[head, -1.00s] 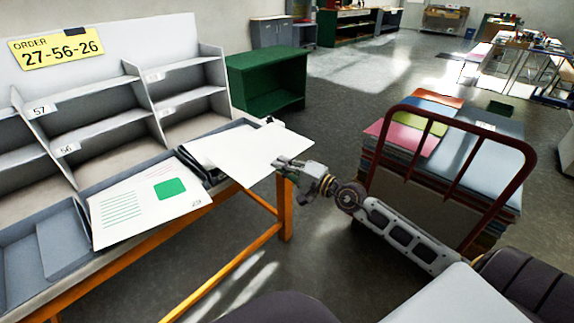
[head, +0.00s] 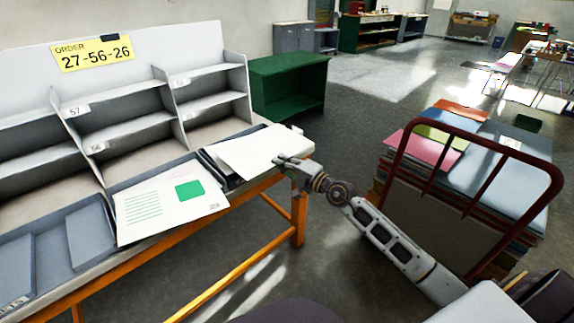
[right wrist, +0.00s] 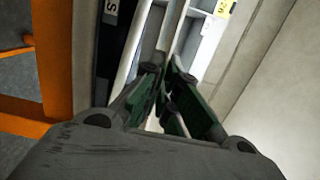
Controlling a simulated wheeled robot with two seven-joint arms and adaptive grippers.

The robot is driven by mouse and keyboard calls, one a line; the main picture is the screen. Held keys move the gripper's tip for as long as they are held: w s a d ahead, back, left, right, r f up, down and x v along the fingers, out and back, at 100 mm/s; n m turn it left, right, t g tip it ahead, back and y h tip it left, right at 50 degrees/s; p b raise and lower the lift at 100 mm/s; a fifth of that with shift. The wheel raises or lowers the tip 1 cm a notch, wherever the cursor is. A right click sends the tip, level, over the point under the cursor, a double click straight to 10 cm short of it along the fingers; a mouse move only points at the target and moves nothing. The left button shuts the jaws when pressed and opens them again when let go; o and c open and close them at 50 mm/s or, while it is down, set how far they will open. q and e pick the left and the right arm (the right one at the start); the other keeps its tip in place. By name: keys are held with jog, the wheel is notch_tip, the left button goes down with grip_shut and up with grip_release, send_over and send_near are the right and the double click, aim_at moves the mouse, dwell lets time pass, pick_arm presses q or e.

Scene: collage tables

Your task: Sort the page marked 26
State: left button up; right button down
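A blank-looking white page (head: 250,152) lies over the dark tray (head: 222,173) at the right end of the table; no number on it can be read. My right gripper (head: 282,161) is at the page's right edge and appears shut on it. In the right wrist view the fingers (right wrist: 165,80) are close together, with a thin pale strip between them. Another page (head: 150,212), with green lines and a green rectangle, lies on the middle tray. The grey pigeonhole shelf (head: 132,132) stands behind; one label reads 57. My left gripper is not in view.
A yellow order card (head: 96,53) reads 27-56-26. A blue-grey tray (head: 85,235) is at the left. A green cabinet (head: 288,85) stands beyond the table, and a red-framed cart (head: 470,130) with coloured sheets stands at the right.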

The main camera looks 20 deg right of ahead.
aim_at(263, 149)
jog(key=x, duration=0.2)
jog(key=shift+w, duration=0.3)
jog(key=shift+x, duration=1.15)
jog(key=shift+d+x, duration=0.15)
jog(key=shift+x, duration=0.65)
jog(key=shift+d+x, duration=0.15)
jog(key=shift+x, duration=0.65)
jog(key=shift+b+x, duration=0.35)
jog(key=shift+x, duration=0.6)
jog(key=shift+w+d+f+b, duration=0.1)
jog(key=shift+f+b, duration=0.25)
jog(key=shift+f, duration=0.1)
jog(key=shift+w+f+b, duration=0.2)
jog(key=shift+f+b, duration=0.5)
jog(key=shift+b, duration=0.1)
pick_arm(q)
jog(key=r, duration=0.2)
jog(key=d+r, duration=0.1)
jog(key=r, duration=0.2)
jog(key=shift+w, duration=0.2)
pick_arm(e)
jog(key=shift+f, duration=0.15)
jog(key=shift+w, duration=0.1)
